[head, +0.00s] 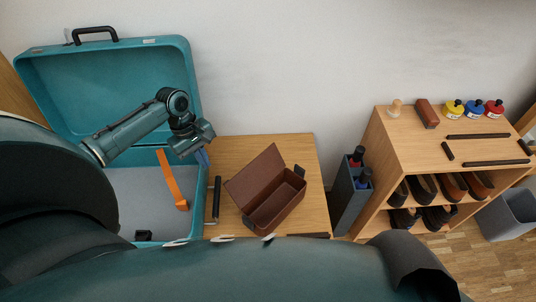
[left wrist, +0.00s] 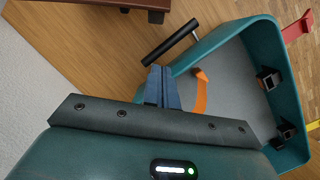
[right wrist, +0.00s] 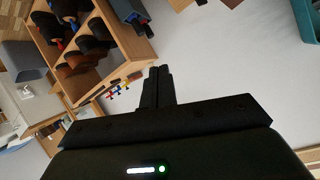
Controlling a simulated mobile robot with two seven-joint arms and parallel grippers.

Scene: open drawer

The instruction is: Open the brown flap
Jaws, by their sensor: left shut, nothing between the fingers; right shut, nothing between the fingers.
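The brown flap (head: 255,174) is the lid of a brown box (head: 283,213) on the wooden table. In the head view it stands tilted up along the box's left side, and part of the box's inside shows. My left gripper (head: 203,158) is shut and empty, left of the flap and apart from it, over the right edge of the teal case. In the left wrist view its blue fingers (left wrist: 162,72) are closed together, and a brown edge (left wrist: 140,5) shows at the top. My right gripper (right wrist: 158,73) is shut and empty, facing a pale wall, away from the box.
An open teal case (head: 193,75) with an orange strap (head: 172,182) stands left of the box. A black bar handle (head: 216,199) lies between them. A grey bottle holder (head: 347,198) and a wooden shoe shelf (head: 396,147) stand to the right. Bare table lies behind the box.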

